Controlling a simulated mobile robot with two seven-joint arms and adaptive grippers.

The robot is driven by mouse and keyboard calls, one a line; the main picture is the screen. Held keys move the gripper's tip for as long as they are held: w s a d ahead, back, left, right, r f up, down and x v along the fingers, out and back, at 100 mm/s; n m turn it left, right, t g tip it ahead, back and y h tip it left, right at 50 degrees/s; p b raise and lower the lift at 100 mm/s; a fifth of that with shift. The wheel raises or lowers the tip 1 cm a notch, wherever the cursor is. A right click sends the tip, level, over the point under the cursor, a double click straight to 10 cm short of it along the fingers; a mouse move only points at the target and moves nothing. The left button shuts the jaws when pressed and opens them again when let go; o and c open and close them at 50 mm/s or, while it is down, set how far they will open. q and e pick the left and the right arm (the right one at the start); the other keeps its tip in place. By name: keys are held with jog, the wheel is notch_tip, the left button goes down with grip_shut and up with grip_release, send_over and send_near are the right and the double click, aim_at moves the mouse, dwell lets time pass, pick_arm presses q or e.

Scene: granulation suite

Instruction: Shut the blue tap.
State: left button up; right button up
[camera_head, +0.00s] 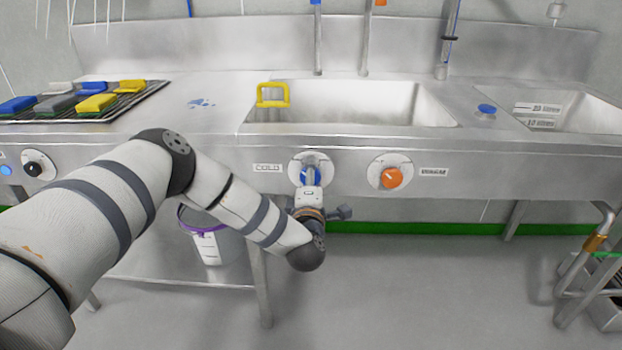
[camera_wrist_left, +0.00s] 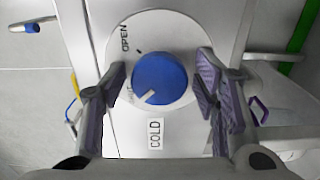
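The blue tap (camera_head: 310,175) is a round knob on a white dial on the sink's front panel, beside a COLD label (camera_head: 267,168). In the left wrist view the blue knob (camera_wrist_left: 160,78) has a white pointer line aimed at the lower left, toward a word partly hidden by a finger, of which "UT" shows. The word OPEN is at the dial's upper left. My left gripper (camera_head: 311,192) is at the tap; in the wrist view its fingers (camera_wrist_left: 161,76) stand open on either side of the knob, with a small gap at each side. My right gripper is out of view.
An orange tap (camera_head: 391,177) sits just right of the blue one. A yellow handle-shaped item (camera_head: 272,95) is at the basin (camera_head: 345,100). A rack (camera_head: 80,102) of coloured blocks is at the left. A bucket (camera_head: 208,246) stands under the counter behind my arm.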

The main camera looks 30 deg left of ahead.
pick_arm(q)
jog(key=v, duration=1.2)
